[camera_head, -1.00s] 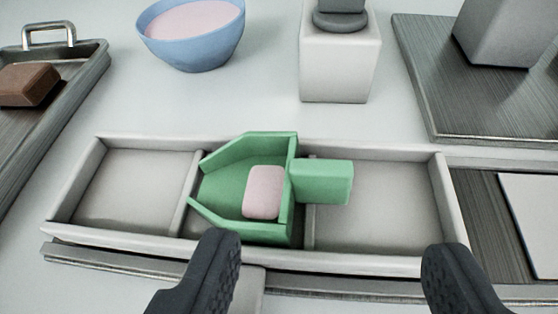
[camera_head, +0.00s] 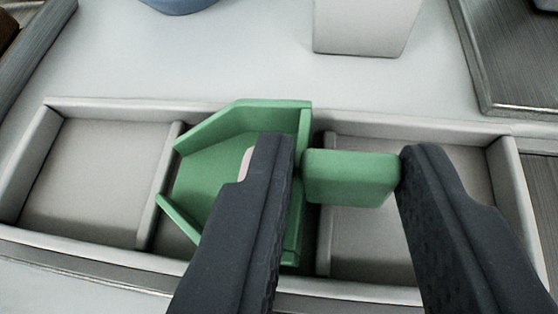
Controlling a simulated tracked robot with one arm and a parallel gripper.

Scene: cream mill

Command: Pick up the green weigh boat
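The green weigh boat (camera_head: 215,176) sits in the middle of a pale tray (camera_head: 75,238), its open end facing left. Its block-shaped green handle (camera_head: 348,178) points right. A pink piece (camera_head: 246,163) lies in the boat, mostly hidden by my left finger. My gripper (camera_head: 345,150) is part closed, with the handle between its fingers. The left finger passes over the boat beside its back wall. The right finger is at the handle's free end and looks to meet it. Whether both fingers press on the boat I cannot tell.
Dividers split the tray; its left (camera_head: 88,185) and right compartments look empty. Behind stand a blue bowl (camera_head: 182,4) and a white block-shaped base (camera_head: 364,26). A metal plate (camera_head: 520,70) is at the upper right. The white surface (camera_head: 240,65) between is clear.

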